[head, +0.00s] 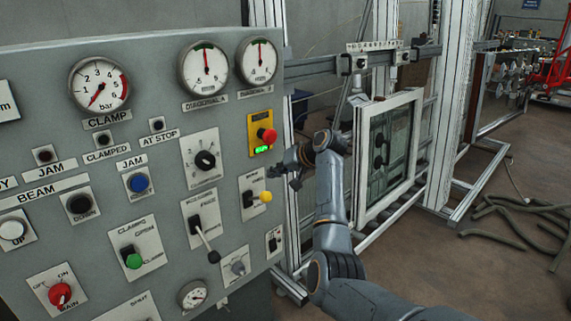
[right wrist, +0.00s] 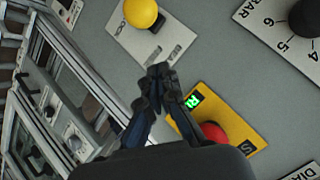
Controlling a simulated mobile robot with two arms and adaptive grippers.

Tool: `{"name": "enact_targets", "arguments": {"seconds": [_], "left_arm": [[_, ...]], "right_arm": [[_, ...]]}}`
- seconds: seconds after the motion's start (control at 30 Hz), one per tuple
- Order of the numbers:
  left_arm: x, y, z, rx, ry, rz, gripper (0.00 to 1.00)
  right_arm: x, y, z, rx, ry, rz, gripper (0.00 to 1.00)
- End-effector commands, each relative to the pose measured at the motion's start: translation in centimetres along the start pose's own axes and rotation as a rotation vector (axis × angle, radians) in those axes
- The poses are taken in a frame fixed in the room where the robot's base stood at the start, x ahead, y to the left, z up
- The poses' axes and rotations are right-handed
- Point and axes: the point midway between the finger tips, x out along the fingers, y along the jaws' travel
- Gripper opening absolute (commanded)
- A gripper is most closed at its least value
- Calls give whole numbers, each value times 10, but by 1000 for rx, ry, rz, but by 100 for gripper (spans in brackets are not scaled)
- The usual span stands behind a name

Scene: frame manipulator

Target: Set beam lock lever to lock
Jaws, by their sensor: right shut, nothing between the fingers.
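A lever with a yellow ball knob (head: 265,196) stands on a pale plate (head: 246,184) at the right side of the grey control panel. The knob also shows at the top of the right wrist view (right wrist: 141,14), beside small lettering that seems to read LOCK; the other label is not legible. My right gripper (head: 273,171) is shut and empty, just above the yellow knob and below the red button in the head view. Its fingertips (right wrist: 160,72) lie between knob and red button in the wrist view, apart from the knob. My left gripper is out of view.
A red button (head: 267,136) on a yellow plate with a green display is close to my right gripper. A black lever (head: 204,235), a rotary knob (head: 205,160) and gauges share the panel. A white frame (head: 362,165) stands behind my right arm.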

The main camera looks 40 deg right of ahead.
Motion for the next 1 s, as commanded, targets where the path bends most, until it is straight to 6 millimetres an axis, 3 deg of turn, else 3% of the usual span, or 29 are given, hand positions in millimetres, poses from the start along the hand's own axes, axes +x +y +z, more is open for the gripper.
{"name": "enact_targets", "arguments": {"seconds": [0.1, 0.3, 0.77, 1.0], "left_arm": [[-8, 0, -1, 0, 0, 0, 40], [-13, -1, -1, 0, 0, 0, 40], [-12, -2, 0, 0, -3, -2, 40], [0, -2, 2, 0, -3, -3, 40]], "right_arm": [[2, -1, 19, 1, -3, 0, 0], [6, 0, 35, 0, 0, 1, 0], [8, 1, 38, 0, 3, -1, 0], [14, 4, 41, -7, 41, -29, 0]]}}
